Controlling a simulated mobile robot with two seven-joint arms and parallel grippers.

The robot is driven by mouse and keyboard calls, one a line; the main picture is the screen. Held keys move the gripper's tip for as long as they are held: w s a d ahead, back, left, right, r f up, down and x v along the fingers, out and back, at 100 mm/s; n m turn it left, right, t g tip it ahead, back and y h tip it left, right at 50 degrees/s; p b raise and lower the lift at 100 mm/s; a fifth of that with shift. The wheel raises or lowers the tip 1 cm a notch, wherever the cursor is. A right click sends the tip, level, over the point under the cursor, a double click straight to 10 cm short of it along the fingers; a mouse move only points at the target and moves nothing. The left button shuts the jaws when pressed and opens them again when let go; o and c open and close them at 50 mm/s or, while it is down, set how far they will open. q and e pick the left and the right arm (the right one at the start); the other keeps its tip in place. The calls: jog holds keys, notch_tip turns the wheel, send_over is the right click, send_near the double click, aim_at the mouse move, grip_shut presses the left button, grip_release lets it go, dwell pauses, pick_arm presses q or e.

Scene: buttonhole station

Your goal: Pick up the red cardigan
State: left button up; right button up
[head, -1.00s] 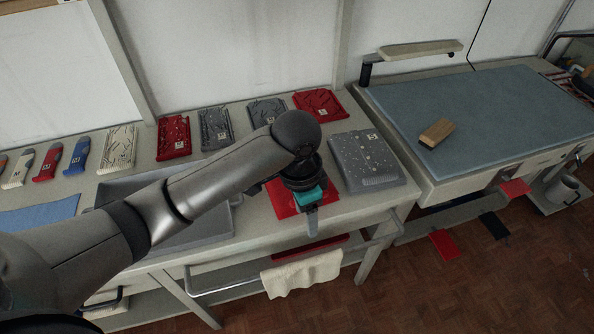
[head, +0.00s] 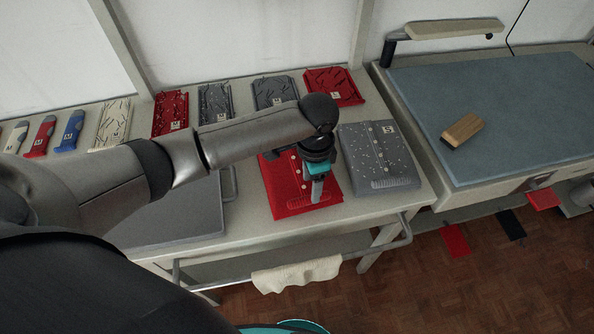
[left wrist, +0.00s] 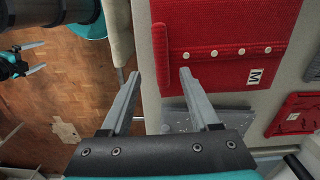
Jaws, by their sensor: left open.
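The red cardigan (head: 281,187) lies folded on the table in the head view, with a row of pale buttons. In the left wrist view the red cardigan (left wrist: 225,25) fills the upper right and bears an M label. My left gripper (head: 317,200) is over its right part in the head view, partly hiding it. My right gripper (left wrist: 44,56) shows open and empty at the left of that view.
A grey speckled cardigan (head: 385,165) labelled S lies right of the red one. A grey tray (head: 175,215) is at left. A blue-grey board (head: 510,95) holds a wooden brush (head: 463,130). A rail with a cloth (head: 296,275) runs along the front.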

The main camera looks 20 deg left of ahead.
aim_at(309, 198)
pick_arm(q)
jog(key=shift+f, duration=0.6)
notch_tip(309, 198, down, 5)
jog(key=shift+a+r+b, duration=0.1)
jog(key=shift+r+b, duration=0.05)
jog(key=shift+b, duration=0.15)
pick_arm(e)
jog(key=shift+w+f, duration=0.3)
jog(key=shift+w, duration=0.3)
pick_arm(q)
jog(key=shift+c, duration=0.4)
grip_shut()
